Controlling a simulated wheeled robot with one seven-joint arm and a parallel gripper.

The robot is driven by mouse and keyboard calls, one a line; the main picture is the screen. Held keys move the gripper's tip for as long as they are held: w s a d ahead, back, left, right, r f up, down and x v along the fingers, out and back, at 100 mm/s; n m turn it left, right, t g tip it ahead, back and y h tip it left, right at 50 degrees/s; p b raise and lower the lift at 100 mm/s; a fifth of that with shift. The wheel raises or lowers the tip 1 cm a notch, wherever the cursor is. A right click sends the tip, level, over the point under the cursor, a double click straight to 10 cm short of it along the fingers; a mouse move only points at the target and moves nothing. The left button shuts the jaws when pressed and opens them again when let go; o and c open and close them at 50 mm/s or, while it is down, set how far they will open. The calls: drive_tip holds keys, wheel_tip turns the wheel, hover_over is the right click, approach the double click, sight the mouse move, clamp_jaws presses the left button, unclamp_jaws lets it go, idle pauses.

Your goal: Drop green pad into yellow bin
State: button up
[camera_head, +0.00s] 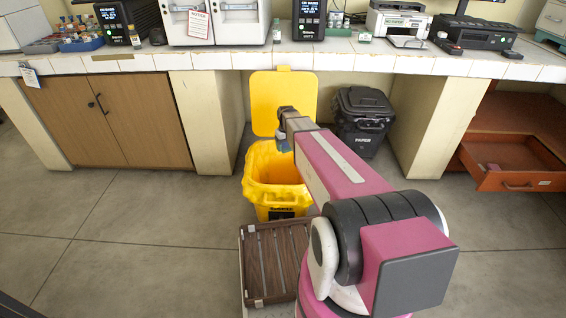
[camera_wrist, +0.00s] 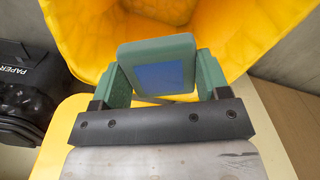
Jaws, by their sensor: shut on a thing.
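The green pad (camera_wrist: 158,68) with a blue square face is held in my gripper (camera_wrist: 160,85), between its two green fingers, in the wrist view. The yellow bin (camera_wrist: 225,25) opens around and beyond the pad there. In the head view the yellow bin (camera_head: 275,200) stands on the floor, its yellow lid (camera_head: 283,95) raised at the back. My gripper (camera_head: 284,146) is above the bin's opening near its rear rim. The pad is small and hard to make out in the head view.
A black paper bin (camera_head: 363,112) stands right of the yellow bin, under the counter (camera_head: 240,60). A brown slatted crate (camera_head: 270,262) lies in front. An orange drawer (camera_head: 515,178) stands open at the right. The floor at the left is clear.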

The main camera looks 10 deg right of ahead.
wheel_tip(320, 180, down, 7)
drive_tip(key=shift+w+f, duration=0.15)
drive_tip(key=shift+f, duration=0.05)
idle(0.6)
drive_tip(key=o, duration=0.9)
drive_tip(key=shift+r, duration=0.1)
wheel_tip(320, 180, up, 11)
drive_tip(key=shift+f, duration=0.15)
